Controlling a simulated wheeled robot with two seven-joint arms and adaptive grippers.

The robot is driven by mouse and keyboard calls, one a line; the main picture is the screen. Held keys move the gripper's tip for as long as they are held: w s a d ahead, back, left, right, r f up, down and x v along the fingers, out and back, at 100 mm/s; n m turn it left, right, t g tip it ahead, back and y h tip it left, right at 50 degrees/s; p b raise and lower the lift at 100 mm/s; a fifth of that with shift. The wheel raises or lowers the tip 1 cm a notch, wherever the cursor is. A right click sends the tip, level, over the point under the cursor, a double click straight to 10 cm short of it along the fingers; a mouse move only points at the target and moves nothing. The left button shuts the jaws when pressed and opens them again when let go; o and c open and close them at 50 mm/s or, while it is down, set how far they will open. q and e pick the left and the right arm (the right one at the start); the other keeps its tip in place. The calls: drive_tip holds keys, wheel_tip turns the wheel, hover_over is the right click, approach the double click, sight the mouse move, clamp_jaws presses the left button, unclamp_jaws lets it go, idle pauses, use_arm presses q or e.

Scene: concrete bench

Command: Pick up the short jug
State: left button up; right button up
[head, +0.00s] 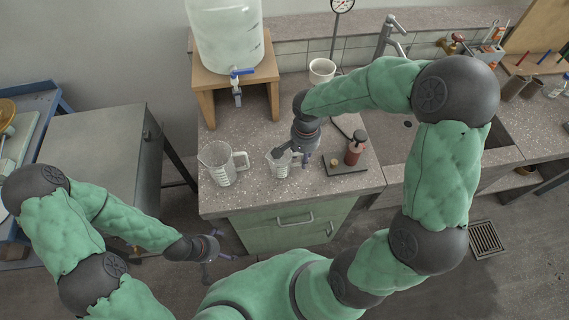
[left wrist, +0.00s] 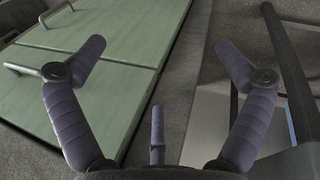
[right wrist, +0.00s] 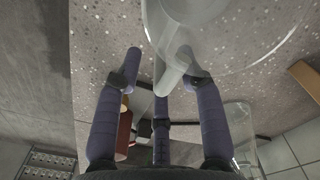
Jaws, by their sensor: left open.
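The shorter clear jug (head: 281,164) stands on the speckled worktop, partly hidden by my right gripper (head: 306,157), which points down at its handle side. In the right wrist view the clear jug (right wrist: 235,40) fills the top, and its handle (right wrist: 174,72) lies between the partly closed fingers of my right gripper (right wrist: 162,58). I cannot tell whether they grip it. A taller clear jug (head: 218,167) stands to the left, its handle facing right. My left gripper (head: 212,247) is open and empty, low in front of the bench; its spread fingers show in the left wrist view (left wrist: 160,50).
A wooden stand (head: 205,80) with a water dispenser (head: 226,35) is behind the jugs.

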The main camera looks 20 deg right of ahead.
drive_tip(key=shift+f, duration=0.55)
clamp_jaws()
drive_tip(key=shift+r, duration=0.2)
